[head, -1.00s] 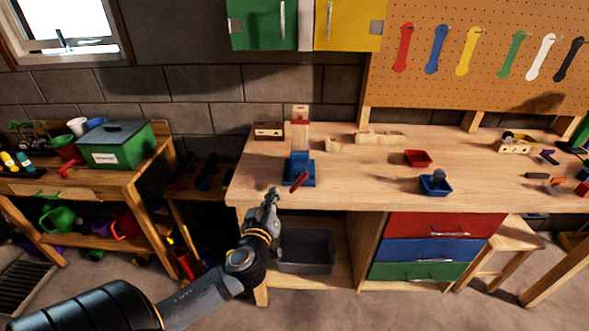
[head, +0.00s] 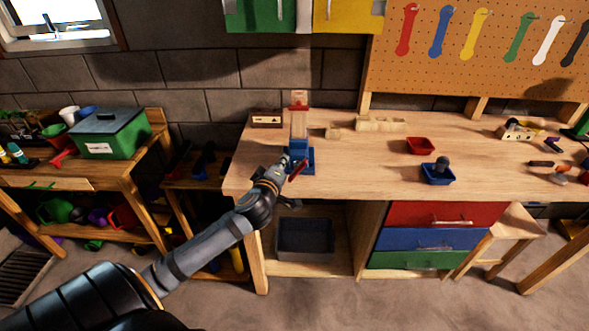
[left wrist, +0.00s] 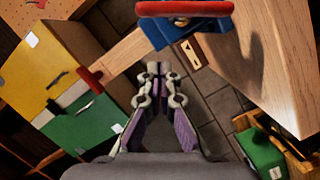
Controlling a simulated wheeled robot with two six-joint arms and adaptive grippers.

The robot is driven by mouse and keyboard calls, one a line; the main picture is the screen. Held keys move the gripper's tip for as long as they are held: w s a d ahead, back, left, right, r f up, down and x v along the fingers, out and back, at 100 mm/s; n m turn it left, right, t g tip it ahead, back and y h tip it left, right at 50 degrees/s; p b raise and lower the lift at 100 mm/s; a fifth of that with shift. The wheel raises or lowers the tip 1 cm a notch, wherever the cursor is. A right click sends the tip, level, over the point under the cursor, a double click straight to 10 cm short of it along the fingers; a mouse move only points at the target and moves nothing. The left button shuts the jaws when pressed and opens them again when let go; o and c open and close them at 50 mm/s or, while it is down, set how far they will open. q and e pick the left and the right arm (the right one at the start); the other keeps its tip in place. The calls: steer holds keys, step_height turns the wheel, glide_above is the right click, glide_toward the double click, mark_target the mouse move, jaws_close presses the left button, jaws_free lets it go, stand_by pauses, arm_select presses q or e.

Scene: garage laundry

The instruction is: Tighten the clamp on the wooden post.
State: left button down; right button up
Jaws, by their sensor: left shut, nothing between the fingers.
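The wooden post (head: 299,124) stands upright near the left end of the workbench, with a red piece at its top. The blue clamp (head: 304,160) is around its base, and a red handle (head: 297,170) sticks out at its front. In the left wrist view the post (left wrist: 122,56) runs out from the clamp (left wrist: 172,32), and the red handle (left wrist: 185,8) crosses the top edge. My left gripper (head: 284,162) is beside the clamp's front left; its shut, empty fingers also show in the left wrist view (left wrist: 158,68). I cannot tell whether it touches the handle. My right gripper is out of view.
The workbench (head: 350,175) has clear room right of the clamp, before a red tray (head: 420,146) and a blue tray (head: 438,174). A small wooden box (head: 266,119) stands behind left. A grey bin (head: 305,238) sits below. Left stands a shelf with a green box (head: 108,135).

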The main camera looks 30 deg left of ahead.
mark_target(297, 166)
arm_select(q)
steer(key=w+d+f, duration=0.2)
steer(key=shift+w+d+f, duration=0.1)
steer(key=shift+w+d, duration=0.15)
steer(key=shift+d, duration=0.1)
stand_by(0.4)
steer(key=shift+d+m+p, duration=0.15)
steer(key=shift+m+p, duration=0.15)
steer(key=shift+p, duration=0.2)
steer(key=shift+w+d+m+p, duration=0.1)
steer(key=shift+w+m+p, duration=0.05)
steer(key=shift+m+p, duration=0.3)
